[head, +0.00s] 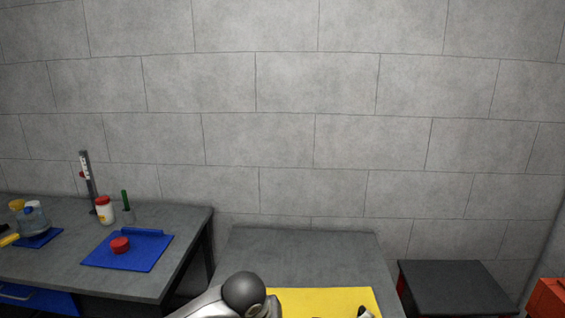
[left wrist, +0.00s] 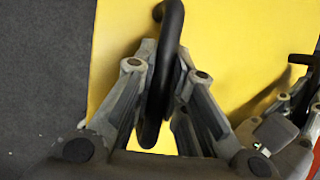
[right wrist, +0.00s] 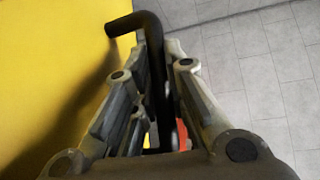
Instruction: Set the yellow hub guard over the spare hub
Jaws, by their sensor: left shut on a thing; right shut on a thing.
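The yellow hub guard (head: 325,302) shows at the bottom edge of the head view, in front of the grey table. Its flat yellow face fills much of the left wrist view (left wrist: 235,45) and the left side of the right wrist view (right wrist: 45,70). My left gripper (left wrist: 168,75) is shut on one black bent handle (left wrist: 170,30) of the guard. My right gripper (right wrist: 158,70) is shut on the other black handle (right wrist: 135,22). I cannot make out the spare hub in any view; the guard may hide it.
A grey table (head: 305,255) stands against the block wall. A workbench (head: 55,265) at left carries a blue mat (head: 105,258) with a red round piece (head: 120,244), bottles and a gauge stand (head: 88,180). A low dark table (head: 455,285) and an orange box (head: 547,298) are at right.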

